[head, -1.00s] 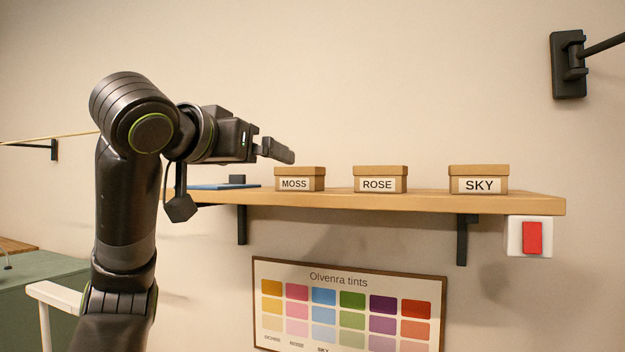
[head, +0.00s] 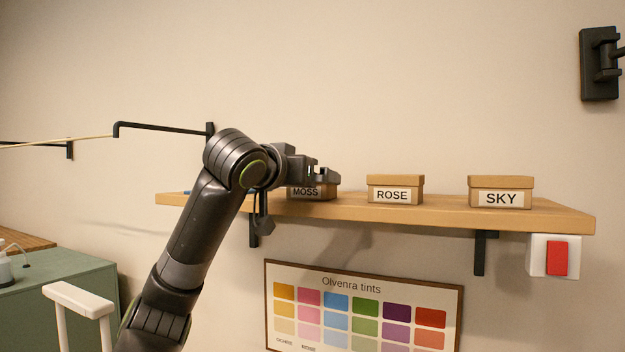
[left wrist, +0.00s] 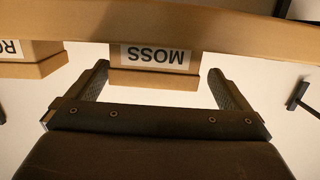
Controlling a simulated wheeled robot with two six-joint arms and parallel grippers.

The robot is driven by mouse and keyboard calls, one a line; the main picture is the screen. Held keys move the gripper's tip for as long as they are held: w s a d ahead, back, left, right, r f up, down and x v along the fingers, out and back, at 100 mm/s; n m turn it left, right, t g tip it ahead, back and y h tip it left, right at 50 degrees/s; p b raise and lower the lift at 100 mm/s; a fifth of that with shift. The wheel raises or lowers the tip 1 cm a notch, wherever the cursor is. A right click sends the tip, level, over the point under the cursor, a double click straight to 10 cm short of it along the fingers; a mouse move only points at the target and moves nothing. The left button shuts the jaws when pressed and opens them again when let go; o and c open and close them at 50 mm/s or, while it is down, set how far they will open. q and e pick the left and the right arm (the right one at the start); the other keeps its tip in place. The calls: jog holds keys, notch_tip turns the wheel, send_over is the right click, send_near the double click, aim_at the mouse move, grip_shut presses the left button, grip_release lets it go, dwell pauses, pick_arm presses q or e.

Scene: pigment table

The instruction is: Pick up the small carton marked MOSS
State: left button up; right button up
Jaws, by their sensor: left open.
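The small carton marked MOSS (head: 318,193) is a tan lidded box with a white label, standing on the wall shelf (head: 450,213). My left gripper (head: 322,173) is at this carton in the head view and hides its upper part. In the left wrist view, the picture is upside down and the MOSS carton (left wrist: 155,75) shows between the two open fingers (left wrist: 160,70), one on each side. The gripper is not closed on it, and I cannot tell whether a finger touches it. My right gripper is not in view.
The ROSE carton (head: 395,190) and the SKY carton (head: 500,192) stand to the right on the same shelf. A red switch (head: 557,258) and a tint chart (head: 365,310) are below. A wall bracket (head: 160,128) is at the left. The wall above the cartons is bare.

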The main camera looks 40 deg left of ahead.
pick_arm(q)
jog(key=shift+w+p, duration=0.25)
jog(key=shift+p, duration=0.05)
jog(key=p+x, duration=0.1)
jog(key=x, duration=0.1)
jog(key=p+x, duration=0.1)
jog(key=p, duration=0.1)
jog(key=shift+w+d, duration=0.1)
jog(key=shift+w, duration=0.35)
jog(key=shift+w+f, duration=0.25)
jog(key=shift+w, duration=0.1)
jog(key=shift+s, duration=0.1)
jog(key=shift+c, duration=1.1)
jog(key=c, duration=0.7)
jog(key=shift+c, duration=0.5)
jog(key=shift+r, duration=0.1)
